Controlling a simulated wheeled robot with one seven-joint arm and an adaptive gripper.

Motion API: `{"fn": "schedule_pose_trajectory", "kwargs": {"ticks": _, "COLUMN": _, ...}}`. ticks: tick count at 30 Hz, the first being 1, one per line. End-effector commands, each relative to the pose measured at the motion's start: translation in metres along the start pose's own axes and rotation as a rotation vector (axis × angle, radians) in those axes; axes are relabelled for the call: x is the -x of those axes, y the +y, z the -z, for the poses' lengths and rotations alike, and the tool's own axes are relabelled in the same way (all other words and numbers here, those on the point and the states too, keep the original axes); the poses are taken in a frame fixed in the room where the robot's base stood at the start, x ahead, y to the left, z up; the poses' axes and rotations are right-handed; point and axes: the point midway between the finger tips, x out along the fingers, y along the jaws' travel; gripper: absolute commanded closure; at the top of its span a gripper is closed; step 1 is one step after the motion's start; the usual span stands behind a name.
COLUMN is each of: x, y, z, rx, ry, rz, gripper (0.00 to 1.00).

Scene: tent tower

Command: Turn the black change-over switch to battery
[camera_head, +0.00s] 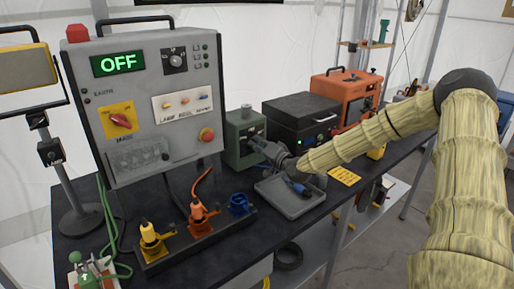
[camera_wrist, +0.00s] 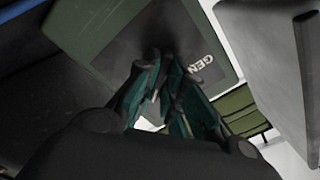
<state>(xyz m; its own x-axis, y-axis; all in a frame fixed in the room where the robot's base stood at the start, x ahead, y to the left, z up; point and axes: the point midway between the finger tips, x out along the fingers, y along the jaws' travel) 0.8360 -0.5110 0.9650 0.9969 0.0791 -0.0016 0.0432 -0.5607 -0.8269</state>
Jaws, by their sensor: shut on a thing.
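The change-over switch sits on the front of a green box (camera_head: 234,152) on the bench, right of the big grey panel. In the wrist view the green box (camera_wrist: 105,52) fills the upper middle, tilted, with a dark plate (camera_wrist: 186,38) and part of a white label reading "GEN". My gripper (camera_head: 259,144) reaches the box front from the right. In the wrist view my gripper (camera_wrist: 166,62) has its green-padded fingers close together at the plate, shut on the black switch handle. The handle is mostly hidden between the fingertips, so its pointing direction cannot be told.
A grey control panel (camera_head: 192,93) reading OFF stands at left. A black case (camera_head: 300,112) and an orange unit (camera_head: 344,88) stand right of the green box. A grey tray (camera_head: 280,203) lies below my gripper. Yellow, orange and blue (camera_head: 239,203) connectors stand in front.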

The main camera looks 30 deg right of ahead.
Motion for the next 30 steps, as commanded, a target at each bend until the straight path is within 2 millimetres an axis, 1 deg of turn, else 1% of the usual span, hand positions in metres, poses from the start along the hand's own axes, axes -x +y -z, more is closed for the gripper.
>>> {"fn": "schedule_pose_trajectory", "kwargs": {"ticks": 1, "x": -0.0032, "y": -0.0041, "z": 0.0076, "rx": -0.017, "ry": 0.015, "rz": 0.009, "gripper": 1.00}}
{"fn": "schedule_pose_trajectory", "kwargs": {"ticks": 9, "x": -0.0030, "y": -0.0044, "z": 0.0078, "rx": -0.081, "ry": 0.014, "rz": 0.009, "gripper": 1.00}}
{"fn": "schedule_pose_trajectory", "kwargs": {"ticks": 22, "x": -0.0033, "y": -0.0050, "z": 0.0077, "rx": -0.089, "ry": 0.014, "rz": 0.009, "gripper": 1.00}}
{"fn": "schedule_pose_trajectory", "kwargs": {"ticks": 23, "x": -0.0034, "y": -0.0050, "z": 0.0077, "rx": -0.089, "ry": 0.014, "rz": 0.009, "gripper": 0.88}}
{"fn": "schedule_pose_trajectory", "kwargs": {"ticks": 24, "x": -0.0034, "y": -0.0051, "z": 0.0077, "rx": -0.089, "ry": 0.014, "rz": 0.009, "gripper": 0.80}}
{"fn": "schedule_pose_trajectory", "kwargs": {"ticks": 26, "x": -0.0035, "y": -0.0051, "z": 0.0074, "rx": -0.088, "ry": 0.013, "rz": 0.009, "gripper": 0.69}}
{"fn": "schedule_pose_trajectory", "kwargs": {"ticks": 27, "x": -0.0036, "y": -0.0050, "z": 0.0071, "rx": -0.088, "ry": 0.013, "rz": 0.009, "gripper": 0.68}}
{"fn": "schedule_pose_trajectory", "kwargs": {"ticks": 30, "x": -0.0034, "y": -0.0042, "z": 0.0056, "rx": -0.088, "ry": 0.010, "rz": 0.008, "gripper": 0.68}}
